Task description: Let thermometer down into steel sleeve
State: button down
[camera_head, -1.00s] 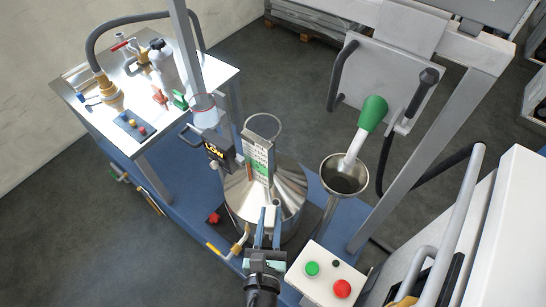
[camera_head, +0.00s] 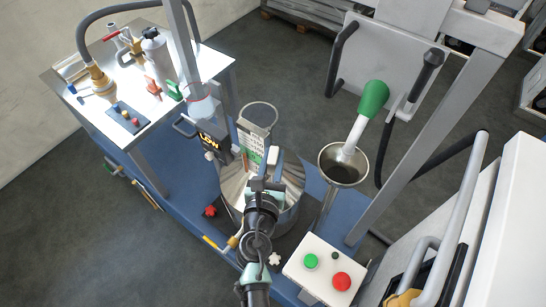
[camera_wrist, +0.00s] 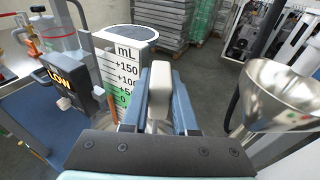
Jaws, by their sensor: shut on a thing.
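My gripper (camera_wrist: 158,108) is shut on a pale grey-beige block, which I take to be the head of the thermometer (camera_wrist: 160,80). It stands up between the blue fingers in the wrist view, and its lower part is hidden. In the head view my gripper (camera_head: 266,182) is over the front of the conical steel vessel (camera_head: 233,185), with the pale head (camera_head: 273,155) just beyond it. I cannot make out the steel sleeve; my gripper and arm cover that part of the vessel. Whether the thermometer's tip is inside anything cannot be told.
A button box (camera_head: 325,271) stands front right.

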jog(key=shift+f+b, duration=5.55)
jog(key=shift+f, duration=0.25)
jog(key=c, duration=0.6)
grip_release()
jog(key=shift+s+a, duration=0.1)
jog(key=shift+a, duration=0.05)
jog(key=v, duration=1.2)
jog(key=shift+s+d, duration=0.2)
jog(key=shift+s, duration=0.25)
